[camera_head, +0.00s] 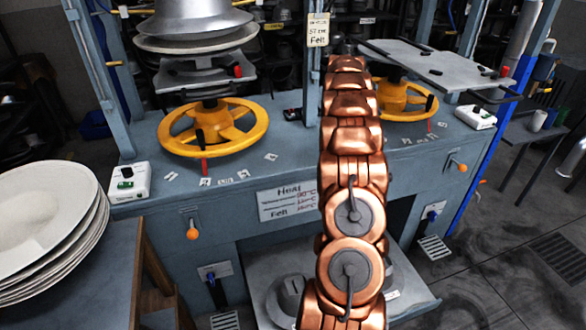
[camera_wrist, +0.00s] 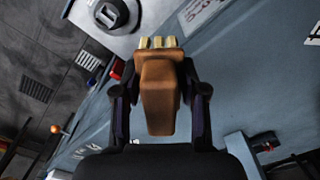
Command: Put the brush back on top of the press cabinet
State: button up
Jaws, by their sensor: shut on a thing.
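In the wrist view, my gripper (camera_wrist: 157,92) is shut on the brush (camera_wrist: 158,85). The brush has a brown, wood-like body with pale bristle tufts at its far end, and a finger lies along each side. In the head view, my copper arm hides the gripper and the brush. The blue-grey press cabinet (camera_head: 243,176) spans the middle of the head view, with a flat top and a paper label on its front. Part of a blue-grey surface, perhaps the cabinet, shows behind the brush in the wrist view.
Two yellow handwheels (camera_head: 213,127) stand on the cabinet top, with posts around them. White switch boxes sit near its left (camera_head: 129,182) and right (camera_head: 476,117) ends. Pale felt hats (camera_head: 48,222) are stacked at left.

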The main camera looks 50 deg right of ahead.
jog(key=shift+s+d, duration=0.55)
jog(key=p, duration=0.4)
send_over(293, 163)
jog(key=shift+s+f, duration=0.15)
jog(key=shift+f, duration=0.45)
jog(key=shift+a+f+p, duration=0.15)
jog(key=shift+f+p, duration=0.9)
jog(key=shift+f, duration=0.75)
jog(key=shift+f, duration=0.1)
jog(key=o, duration=1.1)
jog(key=shift+r+b, duration=1.3)
jog(key=shift+r, duration=4.8)
